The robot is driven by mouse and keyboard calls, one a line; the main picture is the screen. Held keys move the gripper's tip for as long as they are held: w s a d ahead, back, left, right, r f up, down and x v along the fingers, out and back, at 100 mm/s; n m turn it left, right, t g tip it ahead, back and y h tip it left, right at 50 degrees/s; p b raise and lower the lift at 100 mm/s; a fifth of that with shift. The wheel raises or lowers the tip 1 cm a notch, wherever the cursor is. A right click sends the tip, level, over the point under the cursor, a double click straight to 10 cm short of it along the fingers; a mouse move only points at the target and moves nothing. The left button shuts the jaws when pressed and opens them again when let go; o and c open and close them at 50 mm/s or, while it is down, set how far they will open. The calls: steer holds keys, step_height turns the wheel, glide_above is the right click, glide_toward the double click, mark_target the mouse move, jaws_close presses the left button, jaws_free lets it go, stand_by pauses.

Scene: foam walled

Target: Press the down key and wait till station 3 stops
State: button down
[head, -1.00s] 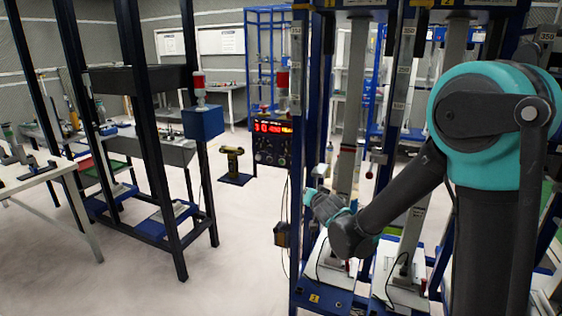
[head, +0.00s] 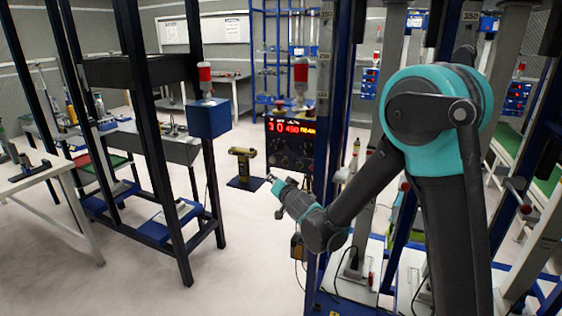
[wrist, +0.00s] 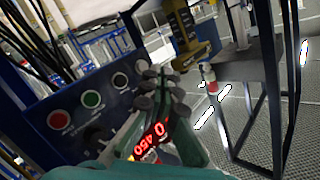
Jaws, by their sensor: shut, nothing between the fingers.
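The control panel (head: 290,148) is a dark blue box with a red-lit display (head: 291,128) on the post of the blue test frame. The display starts with a 3 and reads about 0.450; the last word is too small to read. In the wrist view, the panel (wrist: 45,100) carries a red button (wrist: 58,119), a green button (wrist: 91,99) and a dark button (wrist: 120,80). No label tells me which is the down key. My gripper (head: 272,180) is shut and empty, just below and left of the panel. Its tips (wrist: 160,78) are near the buttons; contact cannot be told.
A blue box with a red-topped lamp (head: 207,118) stands on the dark frame to the left. The test frame's blue post (head: 322,160) is close to my arm. The pale floor between is open.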

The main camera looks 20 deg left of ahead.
mark_target(285, 163)
steer(key=shift+w, duration=0.15)
steer(key=w, duration=0.8)
steer(key=shift+w+d, duration=0.25)
steer(key=shift+d, duration=0.05)
stand_by(1.7)
steer(key=shift+w, duration=0.4)
